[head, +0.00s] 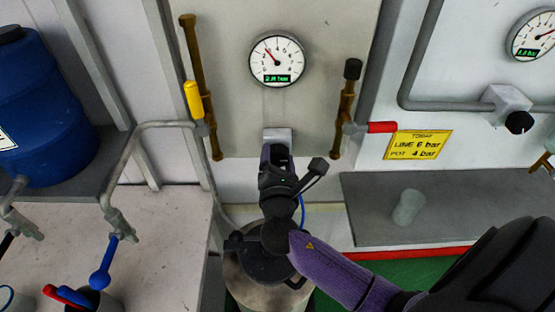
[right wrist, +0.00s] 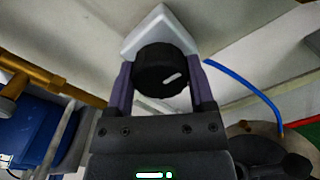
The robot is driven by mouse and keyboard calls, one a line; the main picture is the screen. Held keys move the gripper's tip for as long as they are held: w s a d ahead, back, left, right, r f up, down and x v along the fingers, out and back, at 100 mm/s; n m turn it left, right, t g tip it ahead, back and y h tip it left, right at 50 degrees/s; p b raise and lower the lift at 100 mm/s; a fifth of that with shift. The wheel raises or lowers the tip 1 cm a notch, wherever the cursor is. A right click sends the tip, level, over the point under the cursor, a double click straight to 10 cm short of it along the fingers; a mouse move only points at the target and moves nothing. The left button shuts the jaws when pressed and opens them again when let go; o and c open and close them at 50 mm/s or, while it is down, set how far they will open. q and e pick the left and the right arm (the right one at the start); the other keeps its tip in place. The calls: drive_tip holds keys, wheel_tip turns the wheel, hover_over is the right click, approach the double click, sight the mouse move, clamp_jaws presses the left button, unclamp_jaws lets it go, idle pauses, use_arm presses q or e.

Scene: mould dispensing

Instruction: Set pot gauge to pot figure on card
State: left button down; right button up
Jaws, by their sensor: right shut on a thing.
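The pot gauge (head: 277,61) is a round white dial on the panel. Its red needle points up and left, and its green readout starts with 2, the later digits being hard to read. The yellow card (head: 418,145) reads LINE 6 bar and POT 4 bar. My right gripper (head: 276,157) is below the gauge, at a pale bracket on the panel. In the right wrist view, its two fingers are shut on the sides of a black round knob (right wrist: 160,70) with a white mark. My left gripper is not in view.
A second gauge (head: 535,35) and another black knob (head: 519,122) are at the right. Brown pipes with a yellow handle (head: 194,99) and a red handle (head: 382,127) flank the panel. A metal pot (head: 240,285) stands below my arm. A translucent cup (head: 408,206) stands on the grey shelf.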

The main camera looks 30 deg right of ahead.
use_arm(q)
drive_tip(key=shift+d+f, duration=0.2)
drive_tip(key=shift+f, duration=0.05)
use_arm(e)
drive_tip(key=shift+m, duration=0.6)
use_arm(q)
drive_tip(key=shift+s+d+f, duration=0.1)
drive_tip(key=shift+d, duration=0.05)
use_arm(e)
drive_tip(key=o, duration=1.2)
use_arm(q)
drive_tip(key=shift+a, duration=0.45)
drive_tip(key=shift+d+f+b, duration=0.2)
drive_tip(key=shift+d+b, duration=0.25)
drive_tip(key=shift+b, duration=0.05)
use_arm(e)
drive_tip(key=v, duration=1)
